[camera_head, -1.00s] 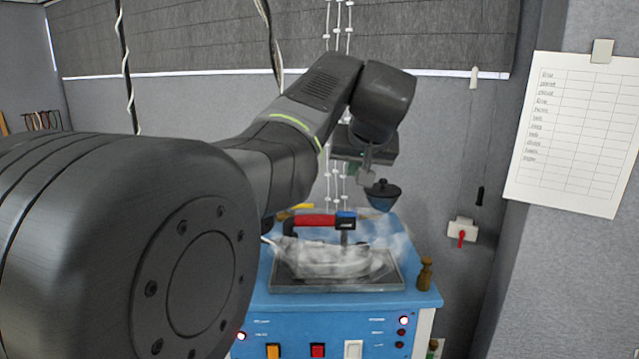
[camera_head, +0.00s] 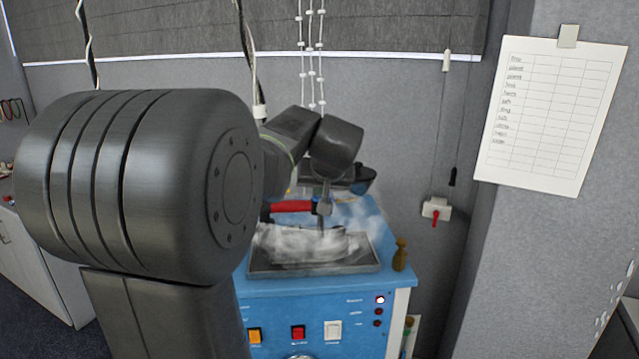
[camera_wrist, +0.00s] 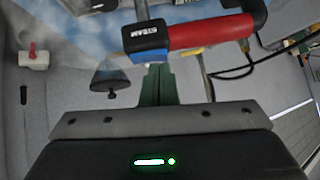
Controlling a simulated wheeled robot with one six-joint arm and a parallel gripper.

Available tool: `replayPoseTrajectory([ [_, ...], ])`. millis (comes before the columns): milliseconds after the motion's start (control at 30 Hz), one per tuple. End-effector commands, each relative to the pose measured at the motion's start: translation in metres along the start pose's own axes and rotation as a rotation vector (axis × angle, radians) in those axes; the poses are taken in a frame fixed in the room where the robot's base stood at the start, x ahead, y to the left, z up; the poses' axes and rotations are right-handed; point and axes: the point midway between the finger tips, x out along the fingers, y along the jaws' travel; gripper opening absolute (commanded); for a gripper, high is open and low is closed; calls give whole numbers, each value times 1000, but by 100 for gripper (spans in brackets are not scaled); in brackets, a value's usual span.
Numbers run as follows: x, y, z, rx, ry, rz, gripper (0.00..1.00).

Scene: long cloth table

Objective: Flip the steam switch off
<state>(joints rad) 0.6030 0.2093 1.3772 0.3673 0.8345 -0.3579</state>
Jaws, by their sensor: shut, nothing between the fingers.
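The iron has a red handle (camera_head: 291,206) and rests in a tray (camera_head: 360,268) on the blue station, partly veiled by white steam. The exact position of the switch is not clear. My gripper (camera_head: 322,228) is shut and empty, at the block end of the handle. In the wrist view its fingertips (camera_wrist: 158,68) are just at the block's lower edge; I cannot tell whether they touch it. In the head view my gripper hides the block.
The station front has a yellow switch (camera_head: 254,336), a red switch (camera_head: 298,333), a white switch (camera_head: 333,331) and small lamps. A brown bottle (camera_head: 400,255) stands beside the tray. A wall box (camera_head: 436,209) with a red lever is at right.

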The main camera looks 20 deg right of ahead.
Motion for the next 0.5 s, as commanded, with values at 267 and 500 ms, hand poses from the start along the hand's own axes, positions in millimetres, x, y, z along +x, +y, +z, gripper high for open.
replayPoseTrajectory([
  [267, 4, -1, 4, 0, 0, 0, 0],
  [500, 4, -2, 4, 1, -3, -1, 0],
])
